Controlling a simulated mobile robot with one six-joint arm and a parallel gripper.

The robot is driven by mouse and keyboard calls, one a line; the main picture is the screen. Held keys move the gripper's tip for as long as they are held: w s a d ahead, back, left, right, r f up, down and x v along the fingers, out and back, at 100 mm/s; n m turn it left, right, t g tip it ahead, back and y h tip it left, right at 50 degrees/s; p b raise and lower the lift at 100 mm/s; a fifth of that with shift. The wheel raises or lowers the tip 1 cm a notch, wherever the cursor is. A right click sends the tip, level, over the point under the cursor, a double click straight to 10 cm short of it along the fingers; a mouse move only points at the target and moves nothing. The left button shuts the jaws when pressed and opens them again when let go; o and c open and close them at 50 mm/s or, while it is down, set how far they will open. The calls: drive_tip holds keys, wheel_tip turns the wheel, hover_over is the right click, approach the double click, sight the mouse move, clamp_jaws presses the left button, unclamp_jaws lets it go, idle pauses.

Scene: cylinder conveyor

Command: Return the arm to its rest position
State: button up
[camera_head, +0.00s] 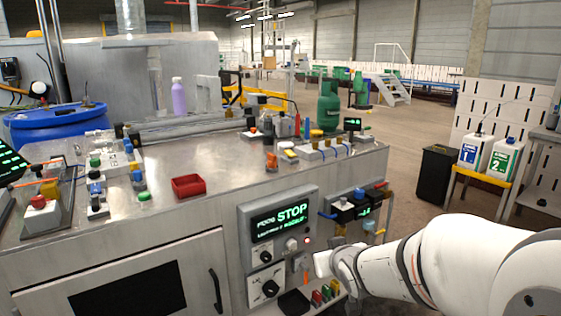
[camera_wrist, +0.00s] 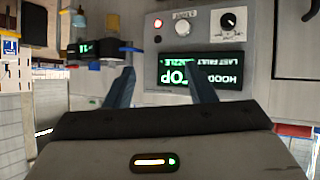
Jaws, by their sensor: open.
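My white arm (camera_head: 440,262) reaches in from the right in the head view, its end low in front of the machine's control panel (camera_head: 312,207). My gripper (camera_wrist: 162,84) shows in the wrist view with two blue-grey fingers spread apart and nothing between them. The panel also shows upside down in the wrist view (camera_wrist: 240,45), just beyond the fingers. Its display (camera_head: 280,221) reads STOP in green, and a small red light (camera_head: 307,240) glows beside a pale button (camera_head: 291,244). Whether a finger touches the panel cannot be told.
The metal bench (camera_head: 225,168) carries a red tray (camera_head: 188,186), valves and a green gas bottle (camera_head: 328,106). A black bin (camera_head: 436,172) and a yellow stand (camera_head: 480,178) with white canisters are at right. Open floor lies between.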

drive_tip(key=s+d+r+m+g+p, duration=0.1)
drive_tip(key=s+r+g+p, duration=0.3)
drive_tip(key=s+r+p, duration=0.4)
drive_tip(key=s+d+r+m+g+h+p, duration=0.1)
drive_tip(key=s+r+g+p, duration=0.4)
drive_tip(key=s, duration=1)
wheel_tip(320, 180, up, 4)
drive_tip(key=d+p, duration=0.1)
drive_tip(key=p, duration=0.2)
drive_tip(key=shift+s+d+f+m, duration=0.2)
drive_tip(key=shift+f+m, duration=0.05)
drive_tip(key=shift+m, duration=0.15)
